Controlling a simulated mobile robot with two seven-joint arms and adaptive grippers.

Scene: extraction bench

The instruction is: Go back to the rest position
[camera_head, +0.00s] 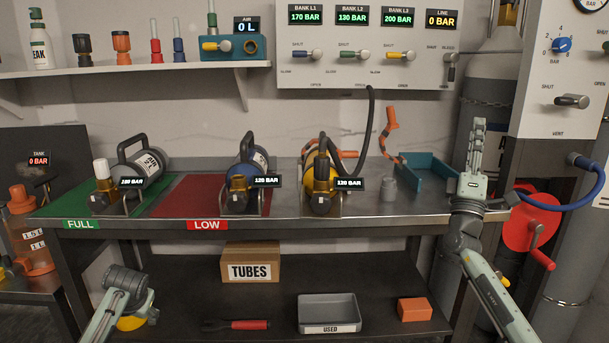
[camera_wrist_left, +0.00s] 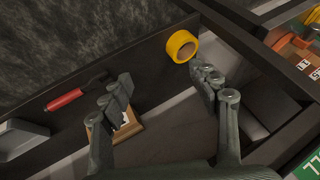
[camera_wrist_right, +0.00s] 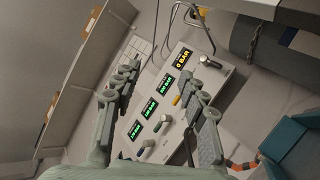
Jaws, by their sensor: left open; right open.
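My right gripper (camera_head: 477,152) points up at the right end of the bench, in front of the wall and beside the teal tray. Its fingers stand apart with nothing between them in the right wrist view (camera_wrist_right: 161,82), which faces the gauge panel. My left arm comes in low at the left of the head view, in front of the bench's lower part; its fingers are not clear there. In the left wrist view my left gripper (camera_wrist_left: 161,84) is open and empty. It points down toward the lower shelf, with a yellow tape roll (camera_wrist_left: 182,46) beyond the fingertips.
The bench (camera_head: 290,200) holds a grey cylinder (camera_head: 131,160) on the green mat, a blue one (camera_head: 246,155) on the red mat and a yellow one (camera_head: 311,167). A teal tray (camera_head: 428,175) and red hand-wheel (camera_head: 527,222) are near my right arm. The TUBES box (camera_head: 250,267) stands below.

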